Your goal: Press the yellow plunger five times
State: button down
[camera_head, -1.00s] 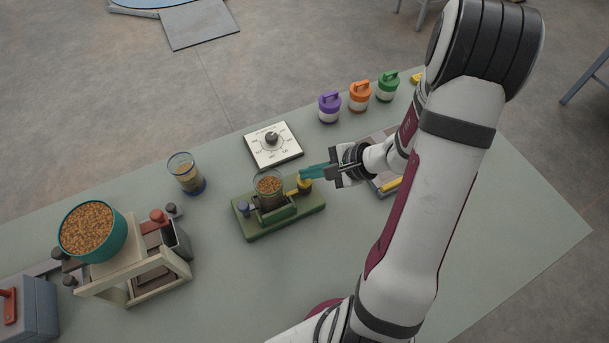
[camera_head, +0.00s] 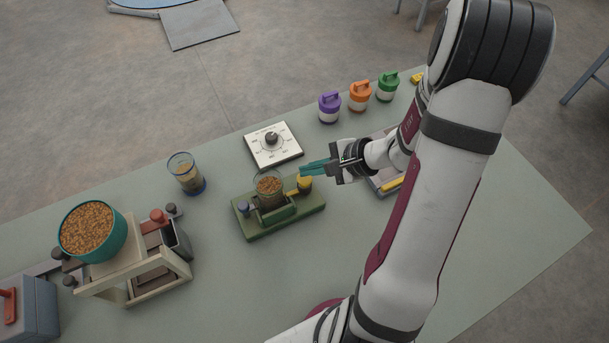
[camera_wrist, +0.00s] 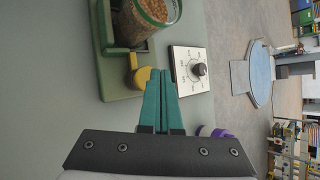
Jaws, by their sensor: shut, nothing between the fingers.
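The yellow plunger (camera_head: 304,183) stands at the right end of a green base (camera_head: 277,231). In the wrist view the plunger (camera_wrist: 138,78) shows just left of the fingertips. My gripper (camera_head: 303,169) is shut and empty, its teal fingers side by side. In the head view its tips are right by the plunger's top; I cannot tell whether they touch it. In the wrist view my gripper (camera_wrist: 160,72) partly overlaps the plunger's edge. A clear cup of brown grain (camera_head: 269,187) sits in the base, with a blue-grey knob (camera_head: 243,208) at the base's left end.
A white dial panel (camera_head: 273,145) lies behind the base. A glass of grain (camera_head: 186,174) stands to the left. A teal bowl of grain (camera_head: 124,240) sits on a stand at far left. Purple (camera_head: 329,107), orange (camera_head: 359,95) and green (camera_head: 387,86) lidded jars stand at the back.

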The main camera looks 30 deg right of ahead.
aim_at(310, 179)
jog(key=shift+r, duration=0.2)
jog(key=shift+r, duration=2.55)
jog(key=s+a+r+n+g, duration=0.2)
jog(key=s+a+r+n, duration=0.15)
jog(key=a, duration=0.25)
jog(key=s+a+r+n+g, duration=0.2)
jog(key=s+a+n+g, duration=0.15)
jog(key=a, duration=0.35)
jog(key=s+r+n+g+h, duration=0.1)
jog(key=s+n+h, duration=0.3)
jog(key=s, duration=0.8)
jog(key=shift+s+r+n, duration=0.25)
jog(key=shift+r+n, duration=0.15)
jog(key=shift+n, duration=0.6)
